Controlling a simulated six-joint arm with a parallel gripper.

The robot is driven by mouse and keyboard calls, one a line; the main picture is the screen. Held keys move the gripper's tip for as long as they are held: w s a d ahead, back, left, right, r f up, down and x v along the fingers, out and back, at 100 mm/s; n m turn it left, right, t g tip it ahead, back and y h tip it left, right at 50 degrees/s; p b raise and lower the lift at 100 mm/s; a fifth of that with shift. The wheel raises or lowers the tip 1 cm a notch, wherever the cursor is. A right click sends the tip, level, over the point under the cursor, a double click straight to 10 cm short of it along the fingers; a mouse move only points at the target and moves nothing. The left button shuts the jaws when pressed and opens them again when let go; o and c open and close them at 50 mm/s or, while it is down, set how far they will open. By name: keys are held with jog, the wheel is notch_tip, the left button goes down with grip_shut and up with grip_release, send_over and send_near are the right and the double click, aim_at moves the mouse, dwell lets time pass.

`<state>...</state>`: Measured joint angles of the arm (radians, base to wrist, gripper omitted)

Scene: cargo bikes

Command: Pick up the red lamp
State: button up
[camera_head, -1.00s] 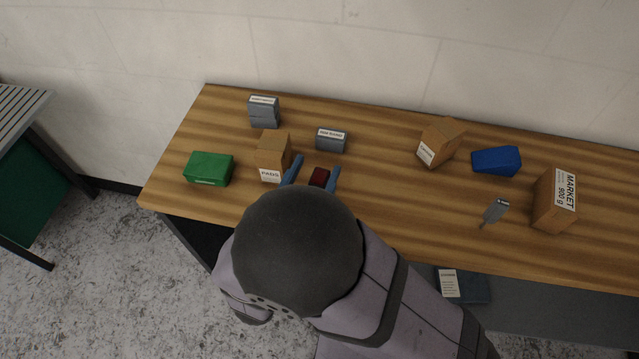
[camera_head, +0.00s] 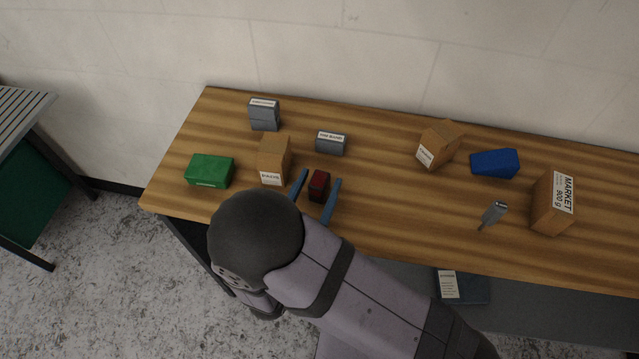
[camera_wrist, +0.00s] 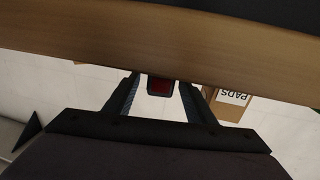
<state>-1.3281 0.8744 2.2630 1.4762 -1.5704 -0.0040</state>
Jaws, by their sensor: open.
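The red lamp (camera_head: 319,185) is a small dark block with a red face, on the wooden table near its front left part. My gripper (camera_head: 321,181) is open, with one blue-grey finger on each side of the lamp in the head view. In the wrist view the lamp's red face (camera_wrist: 160,86) shows between the two fingers of my gripper (camera_wrist: 160,88). I cannot tell whether either finger touches it.
A brown pads box (camera_head: 273,160) stands close left of the lamp, near the left finger. A green box (camera_head: 210,171) lies farther left.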

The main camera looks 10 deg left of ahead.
jog(key=shift+w+d+p, duration=0.1)
jog(key=shift+w+p, duration=0.25)
jog(key=shift+w, duration=0.15)
jog(key=shift+w+d+f+p, duration=0.15)
jog(key=shift+w+p, duration=0.25)
jog(key=shift+w, duration=0.65)
jog(key=shift+w+d+f+p, duration=0.1)
jog(key=shift+w+p, duration=0.3)
jog(key=shift+w, duration=0.65)
jog(key=shift+c, duration=0.6)
jog(key=c, duration=1)
